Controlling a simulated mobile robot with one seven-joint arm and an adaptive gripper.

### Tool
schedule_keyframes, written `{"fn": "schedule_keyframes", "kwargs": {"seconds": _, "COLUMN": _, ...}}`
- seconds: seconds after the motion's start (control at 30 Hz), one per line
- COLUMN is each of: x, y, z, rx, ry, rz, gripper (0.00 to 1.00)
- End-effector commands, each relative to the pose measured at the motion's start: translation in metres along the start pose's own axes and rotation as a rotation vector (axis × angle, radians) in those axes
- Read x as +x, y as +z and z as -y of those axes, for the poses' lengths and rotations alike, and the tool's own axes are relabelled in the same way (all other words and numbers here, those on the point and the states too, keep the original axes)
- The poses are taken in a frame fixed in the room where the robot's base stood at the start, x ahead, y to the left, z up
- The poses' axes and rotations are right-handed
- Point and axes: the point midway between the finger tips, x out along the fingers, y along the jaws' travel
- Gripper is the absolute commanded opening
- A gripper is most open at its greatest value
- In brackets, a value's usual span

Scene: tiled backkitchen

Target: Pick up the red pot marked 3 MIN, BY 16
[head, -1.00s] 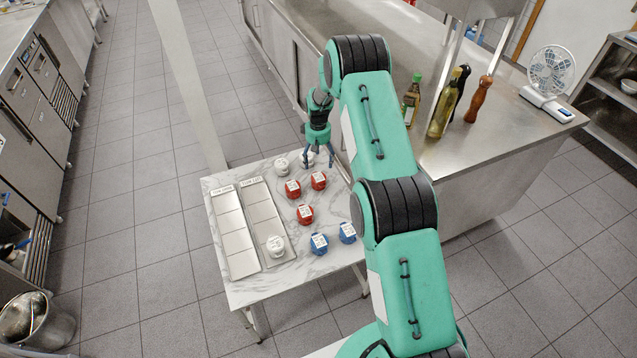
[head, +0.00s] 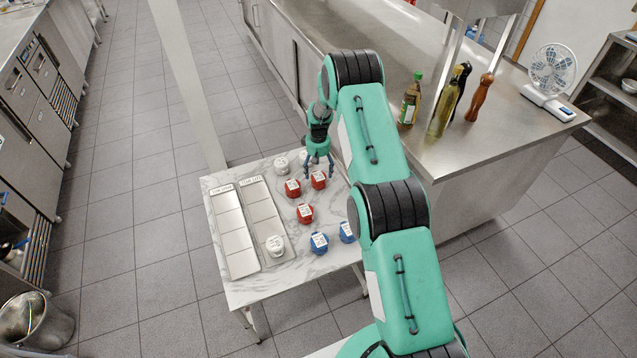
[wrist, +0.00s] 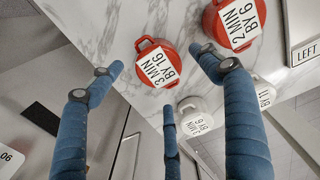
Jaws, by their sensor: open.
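The red pot marked 3 MIN, BY 16 (wrist: 150,48) stands on the marble-topped table, its white label readable in the wrist view. In the head view it appears as the red pot furthest right and back (head: 319,180). My gripper (head: 318,172) is open above it, fingers pointing down. In the wrist view my gripper (wrist: 157,65) has its blue fingers spread around the pot's place in the picture, apart from it and holding nothing. A second red pot marked 2 MIN, BY 6 (wrist: 222,22) stands close beside it, near one fingertip.
White pots (head: 281,165) stand behind the red ones. Another red pot (head: 305,213) and two blue pots (head: 319,243) stand nearer. Two sectioned trays (head: 231,235) lie at the left; one holds a white pot (head: 275,246). A steel counter (head: 470,150) stands right of the table.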

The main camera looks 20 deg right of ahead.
Motion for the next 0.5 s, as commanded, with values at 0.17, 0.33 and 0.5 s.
{"fn": "schedule_keyframes", "kwargs": {"seconds": 0.17, "x": 0.0145, "y": 0.0002, "z": 0.0001, "rx": 0.0, "ry": 0.0, "rz": 0.001, "gripper": 0.78}}
{"fn": "schedule_keyframes", "kwargs": {"seconds": 0.33, "x": 0.0159, "y": -0.0002, "z": -0.0001, "rx": 0.0, "ry": 0.0, "rz": -0.001, "gripper": 0.78}}
{"fn": "schedule_keyframes", "kwargs": {"seconds": 0.5, "x": 0.0158, "y": -0.0001, "z": -0.0001, "rx": 0.0, "ry": 0.0, "rz": 0.0, "gripper": 0.78}}
